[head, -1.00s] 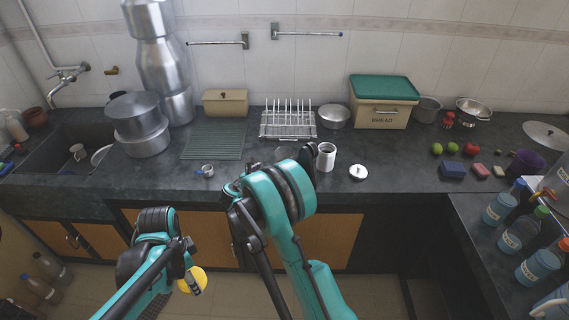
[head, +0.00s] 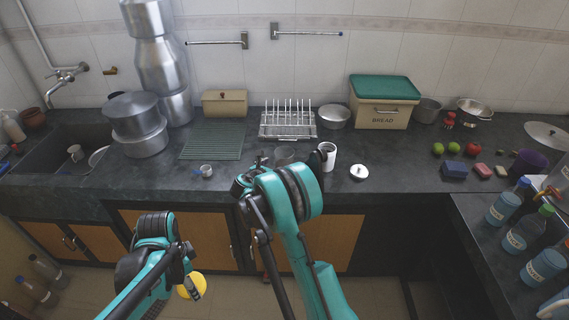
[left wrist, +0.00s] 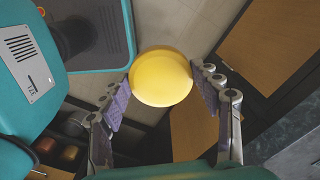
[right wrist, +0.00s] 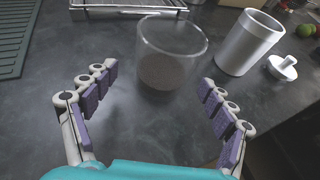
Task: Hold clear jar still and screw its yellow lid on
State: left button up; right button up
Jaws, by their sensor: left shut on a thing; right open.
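The yellow lid (left wrist: 162,78) is between the fingers of my left gripper (left wrist: 164,84), which is shut on it. In the head view the lid (head: 190,286) is low, in front of the cabinets and below counter height. The clear jar (right wrist: 172,62) stands upright and open on the dark counter, with dark contents at its bottom. In the head view the jar (head: 284,156) is partly hidden by my right arm. My right gripper (right wrist: 158,78) is open and empty, its fingers spread on the near side of the jar. I cannot tell whether they touch it.
A white canister (right wrist: 249,42) stands right of the jar, with a small white lid (right wrist: 283,67) beside it. A dish rack (head: 288,124) is behind the jar. The counter before the jar is clear.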

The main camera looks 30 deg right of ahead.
aim_at(284, 163)
pick_arm(q)
notch_tip(284, 163, down, 2)
jog(key=shift+f+b, duration=0.25)
jog(key=shift+b, duration=1)
pick_arm(e)
jog(key=x, duration=0.4)
jog(key=shift+s+d, duration=0.1)
jog(key=shift+d, duration=0.25)
pick_arm(q)
jog(key=shift+f, duration=0.1)
pick_arm(e)
jog(key=shift+w+d+f, duration=0.15)
jog(key=shift+w+d, duration=0.15)
jog(key=shift+s, duration=0.1)
jog(key=c, duration=1.3)
